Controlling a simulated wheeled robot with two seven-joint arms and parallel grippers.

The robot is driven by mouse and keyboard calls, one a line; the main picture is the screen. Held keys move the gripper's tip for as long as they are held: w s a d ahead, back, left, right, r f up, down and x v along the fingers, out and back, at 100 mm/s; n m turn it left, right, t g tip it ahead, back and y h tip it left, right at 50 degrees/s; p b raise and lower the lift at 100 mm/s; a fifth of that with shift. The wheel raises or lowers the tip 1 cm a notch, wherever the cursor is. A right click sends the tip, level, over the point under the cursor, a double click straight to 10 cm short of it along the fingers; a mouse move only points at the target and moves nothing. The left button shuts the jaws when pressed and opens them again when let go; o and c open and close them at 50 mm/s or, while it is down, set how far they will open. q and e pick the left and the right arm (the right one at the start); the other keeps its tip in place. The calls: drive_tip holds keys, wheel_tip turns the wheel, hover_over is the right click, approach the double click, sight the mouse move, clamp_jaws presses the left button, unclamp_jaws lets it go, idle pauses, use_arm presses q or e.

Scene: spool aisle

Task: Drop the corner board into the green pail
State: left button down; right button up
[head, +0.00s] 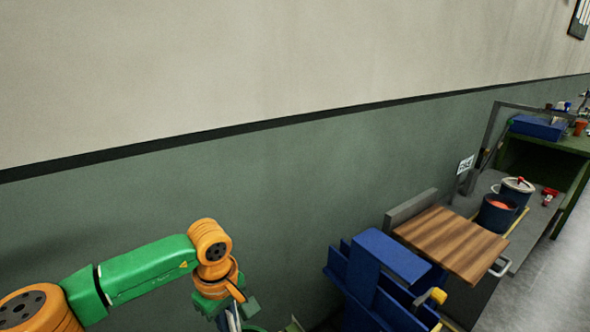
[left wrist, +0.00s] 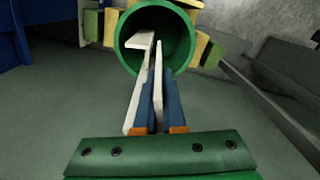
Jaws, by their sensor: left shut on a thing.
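The white corner board (left wrist: 139,92) is a long angled strip in the left wrist view. My left gripper (left wrist: 159,108) is shut on it, with its blue fingers close together. The board's far end overlaps the mouth of the green pail (left wrist: 186,52); I cannot tell whether that end is inside the pail or above it. The pail's round opening faces the wrist camera and its inside looks dark green. In the head view my left gripper (head: 230,314) is at the bottom edge, partly cut off. My right gripper is in neither view.
Yellow and green blocks (left wrist: 206,52) show around the pail. A dark rail (left wrist: 277,88) runs along the right of the wrist view. In the head view, a blue structure (head: 375,272), a wooden board (head: 452,243) and a bench with pots (head: 497,214) stand right, along the wall.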

sight(230, 317)
use_arm(q)
wheel_tip(230, 317, down, 4)
drive_tip(key=shift+f+b, duration=0.1)
drive_tip(key=shift+b, duration=0.9)
drive_tip(key=c, duration=0.9)
unclamp_jaws()
wheel_tip(230, 317, up, 7)
drive_tip(key=shift+r+b, duration=0.2)
drive_tip(key=shift+b, duration=0.6)
drive_tip(key=shift+f, duration=0.1)
